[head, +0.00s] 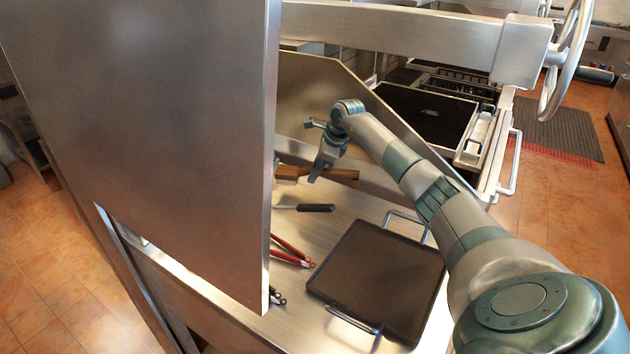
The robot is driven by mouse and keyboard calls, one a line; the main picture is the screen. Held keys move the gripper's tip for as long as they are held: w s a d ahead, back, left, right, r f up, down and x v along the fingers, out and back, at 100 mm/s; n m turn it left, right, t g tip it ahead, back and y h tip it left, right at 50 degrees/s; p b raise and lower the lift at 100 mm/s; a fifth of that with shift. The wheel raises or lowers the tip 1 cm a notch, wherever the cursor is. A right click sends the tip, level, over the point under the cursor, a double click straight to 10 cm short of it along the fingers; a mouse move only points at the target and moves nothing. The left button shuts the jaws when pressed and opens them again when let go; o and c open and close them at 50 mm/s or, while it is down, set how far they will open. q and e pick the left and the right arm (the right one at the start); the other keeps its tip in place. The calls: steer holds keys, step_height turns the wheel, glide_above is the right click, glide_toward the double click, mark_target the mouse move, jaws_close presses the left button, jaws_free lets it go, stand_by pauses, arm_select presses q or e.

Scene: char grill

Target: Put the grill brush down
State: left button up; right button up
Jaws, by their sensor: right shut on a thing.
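The grill brush (343,174) shows as a brown wooden handle near the back of the steel counter. My right gripper (318,172) is shut on this handle, with wood showing on both sides of the fingers. The brush's left end is hidden behind the large steel panel. I cannot tell whether the brush touches the counter or hangs just above it. My left gripper is not in view.
On the steel counter (345,213) lie a black-handled tool (318,208), red tongs (290,250) and a dark griddle plate (380,275) with wire handles. A tall steel panel (140,120) blocks the left. A charcoal-dark grill (425,112) lies behind a sloping metal side.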

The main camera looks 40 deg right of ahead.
steer(key=shift+f+p, duration=0.75)
steer(key=shift+f, duration=1.1)
steer(key=o, duration=0.9)
steer(key=shift+f, duration=0.1)
steer(key=shift+o, duration=0.2)
steer(key=shift+r, duration=0.2)
